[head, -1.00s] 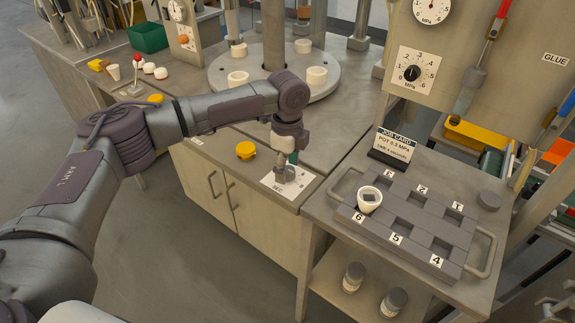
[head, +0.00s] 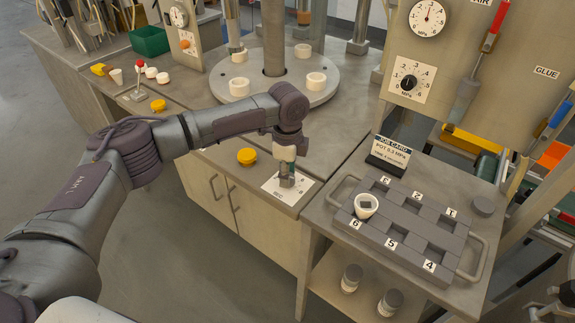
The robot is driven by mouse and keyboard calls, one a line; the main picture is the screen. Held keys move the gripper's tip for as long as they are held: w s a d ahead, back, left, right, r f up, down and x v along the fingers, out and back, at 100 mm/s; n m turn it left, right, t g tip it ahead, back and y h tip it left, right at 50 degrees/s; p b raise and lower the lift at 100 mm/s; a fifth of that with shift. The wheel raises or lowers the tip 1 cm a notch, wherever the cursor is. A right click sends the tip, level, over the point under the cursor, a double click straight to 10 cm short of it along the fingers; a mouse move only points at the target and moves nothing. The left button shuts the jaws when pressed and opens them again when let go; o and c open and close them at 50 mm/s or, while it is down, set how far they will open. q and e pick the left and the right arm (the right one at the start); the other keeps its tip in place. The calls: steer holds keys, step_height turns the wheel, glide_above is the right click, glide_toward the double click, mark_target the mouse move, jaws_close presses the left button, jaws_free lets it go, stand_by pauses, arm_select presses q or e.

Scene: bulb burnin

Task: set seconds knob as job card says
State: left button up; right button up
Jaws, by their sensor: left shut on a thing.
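The seconds dial is a white plate (head: 271,188) marked SEC at the front corner of the bench. My left gripper (head: 287,181) points down over it, shut on the seconds knob. The fingers hide most of the knob, so its pointer and setting cannot be read. The job card (head: 389,155) stands on a dark holder at the back of the side table. It reads POT 0.3 MPA, with a smaller TIME line whose number I cannot read clearly.
A grey numbered tray (head: 399,243) sits right of the dial, with a white cup (head: 366,206) near slot 6. The MPa knob (head: 408,82) and a gauge (head: 427,18) are on the upright panel.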

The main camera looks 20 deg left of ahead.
arm_select(q)
steer(key=n+p, duration=0.3)
steer(key=p, duration=0.1)
steer(key=n+p, duration=0.7)
steer(key=p, duration=0.2)
steer(key=shift+s+r+n, duration=0.1)
steer(key=shift+r+n, duration=0.15)
steer(key=shift+n, duration=0.15)
steer(key=n+p, duration=0.4)
steer(key=n, duration=0.1)
steer(key=shift+d+n, duration=0.15)
steer(key=shift+n, duration=0.15)
steer(key=n+p, duration=0.2)
steer(key=n, duration=0.1)
steer(key=shift+f, duration=0.1)
steer(key=shift+n+p, duration=0.4)
steer(key=shift+n, duration=0.7)
steer(key=o, duration=1.1)
steer(key=shift+f, duration=0.1)
